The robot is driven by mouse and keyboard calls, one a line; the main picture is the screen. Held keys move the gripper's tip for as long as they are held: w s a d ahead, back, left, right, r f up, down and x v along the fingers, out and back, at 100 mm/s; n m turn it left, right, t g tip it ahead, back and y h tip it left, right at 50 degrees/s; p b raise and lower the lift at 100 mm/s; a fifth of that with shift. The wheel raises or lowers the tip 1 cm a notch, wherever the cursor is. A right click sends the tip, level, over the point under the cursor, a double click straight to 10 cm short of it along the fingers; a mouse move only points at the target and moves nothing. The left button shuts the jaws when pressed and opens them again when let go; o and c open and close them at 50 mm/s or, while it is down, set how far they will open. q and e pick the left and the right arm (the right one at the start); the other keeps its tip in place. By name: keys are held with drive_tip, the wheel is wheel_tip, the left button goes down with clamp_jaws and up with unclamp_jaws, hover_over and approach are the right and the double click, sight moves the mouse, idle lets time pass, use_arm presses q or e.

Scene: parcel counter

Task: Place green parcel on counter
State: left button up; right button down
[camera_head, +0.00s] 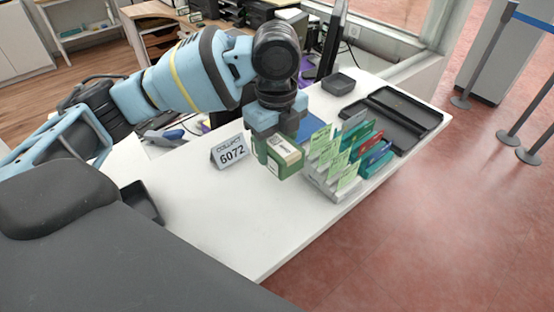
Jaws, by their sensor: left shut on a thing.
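A green parcel (284,165) with a pale label shows near the middle of the head view. My left gripper (277,137) comes down over it and is shut on it. The parcel appears over the white counter (237,235); I cannot tell whether its underside touches the surface. It is between a small sign and a rack of cards. My fingers hide part of the parcel's upper side. My right gripper is not in view.
A black tray (427,117) and a small dark bin (338,84) lie farther back. The counter's front part is clear.

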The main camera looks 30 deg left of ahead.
use_arm(q)
wheel_tip(320, 180, down, 5)
drive_tip(key=shift+r, duration=0.2)
drive_tip(key=shift+f, duration=0.15)
drive_tip(key=shift+f, duration=0.1)
drive_tip(key=o, duration=1.1)
